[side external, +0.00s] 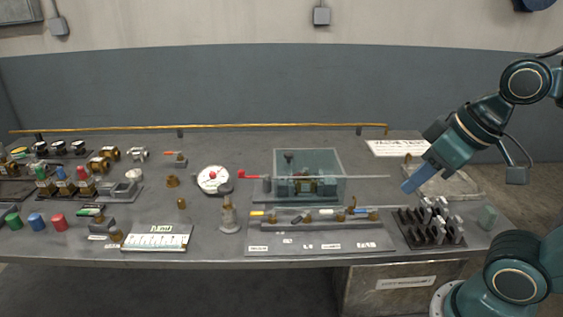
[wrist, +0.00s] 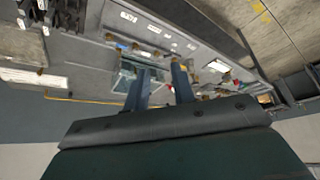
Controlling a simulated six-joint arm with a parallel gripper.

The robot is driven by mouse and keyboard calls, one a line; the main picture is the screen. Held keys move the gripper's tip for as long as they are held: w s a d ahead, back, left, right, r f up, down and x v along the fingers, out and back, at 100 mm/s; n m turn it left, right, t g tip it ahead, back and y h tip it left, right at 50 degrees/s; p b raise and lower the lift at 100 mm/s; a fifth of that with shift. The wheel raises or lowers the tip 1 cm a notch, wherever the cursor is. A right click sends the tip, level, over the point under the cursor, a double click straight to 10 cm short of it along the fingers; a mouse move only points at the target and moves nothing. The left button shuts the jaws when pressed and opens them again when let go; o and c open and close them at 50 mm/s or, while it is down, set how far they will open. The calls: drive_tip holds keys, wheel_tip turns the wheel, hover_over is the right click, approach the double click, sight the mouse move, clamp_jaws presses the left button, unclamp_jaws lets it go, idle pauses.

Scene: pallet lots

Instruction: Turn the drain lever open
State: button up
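A clear tank (side external: 317,165) stands at the middle of the bench. A red-handled lever (side external: 248,177) sticks out from its left side, roughly level; I cannot tell for certain that it is the drain lever. A smaller orange-red lever (side external: 173,154) sits on a fitting farther left. My gripper (side external: 412,186) hangs above the bench at the right, well to the right of the tank and apart from both levers. In the wrist view its two blue fingers (wrist: 161,78) are spread with nothing held between them. The tank is partly hidden behind the fingers there.
A rack of dark and metal pieces (side external: 430,225) stands below my gripper. A board with small coloured parts (side external: 320,240) lies in front of the tank. A round white gauge (side external: 213,180) and a metal post (side external: 229,217) stand left of it. A brass rail (side external: 220,127) runs along the back.

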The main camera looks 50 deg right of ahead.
drive_tip(key=shift+o, duration=0.5)
drive_tip(key=shift+w+r, duration=0.25)
drive_tip(key=shift+w, duration=0.2)
drive_tip(key=n+g, duration=0.6)
drive_tip(key=n, duration=0.3)
hover_over(257, 212)
wheel_tip(257, 212, down, 8)
drive_tip(key=shift+f, duration=0.2)
wheel_tip(257, 212, down, 13)
drive_tip(key=shift+f, duration=0.2)
